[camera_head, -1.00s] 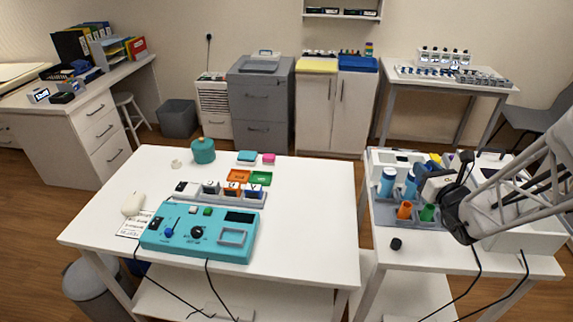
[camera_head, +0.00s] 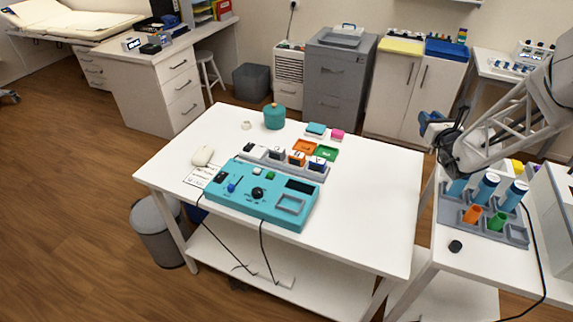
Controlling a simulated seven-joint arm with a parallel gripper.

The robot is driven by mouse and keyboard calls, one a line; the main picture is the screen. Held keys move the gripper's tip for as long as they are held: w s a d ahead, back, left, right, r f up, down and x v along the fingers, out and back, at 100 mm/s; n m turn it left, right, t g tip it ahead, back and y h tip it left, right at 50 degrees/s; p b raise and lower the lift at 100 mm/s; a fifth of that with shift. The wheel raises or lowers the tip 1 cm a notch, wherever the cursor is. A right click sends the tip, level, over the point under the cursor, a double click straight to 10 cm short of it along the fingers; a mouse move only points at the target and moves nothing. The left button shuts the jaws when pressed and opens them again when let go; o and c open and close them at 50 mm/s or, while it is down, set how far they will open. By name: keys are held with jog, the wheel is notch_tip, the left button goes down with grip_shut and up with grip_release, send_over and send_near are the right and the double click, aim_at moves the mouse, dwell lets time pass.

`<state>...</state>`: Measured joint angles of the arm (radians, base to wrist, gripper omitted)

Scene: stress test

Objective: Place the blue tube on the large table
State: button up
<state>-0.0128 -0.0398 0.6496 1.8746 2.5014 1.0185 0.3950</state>
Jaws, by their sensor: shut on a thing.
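My gripper (camera_head: 437,130) is at the right, raised near the gap between the two tables. It is shut on a small dark blue thing (camera_head: 430,118), which looks like the blue tube; its shape is partly hidden by the gripper. The large white table (camera_head: 375,215) fills the middle, left of the gripper. Its right part is bare. Light blue tubes (camera_head: 487,187) stand in a grey rack (camera_head: 450,212) on the right-hand table, below and right of my gripper.
A teal control box (camera_head: 262,192), a row of small blocks, orange and green trays (camera_head: 326,153), a teal pot (camera_head: 274,117) and a white mouse (camera_head: 202,155) occupy the large table's left and back. The rack also holds orange and green tubes (camera_head: 472,214). A grey bin (camera_head: 158,230) stands at left.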

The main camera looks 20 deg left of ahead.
jog(key=w+a+f+y, duration=0.1)
jog(key=w+a, duration=0.4)
jog(key=a, duration=0.6)
notch_tip(320, 180, down, 8)
jog(key=shift+d+f+n+g, duration=0.2)
jog(key=shift+d+n+g, duration=0.1)
jog(key=shift+n, duration=0.1)
jog(key=shift+f, duration=3.1)
jog(key=shift+f, duration=1.9)
jog(key=shift+f, duration=0.1)
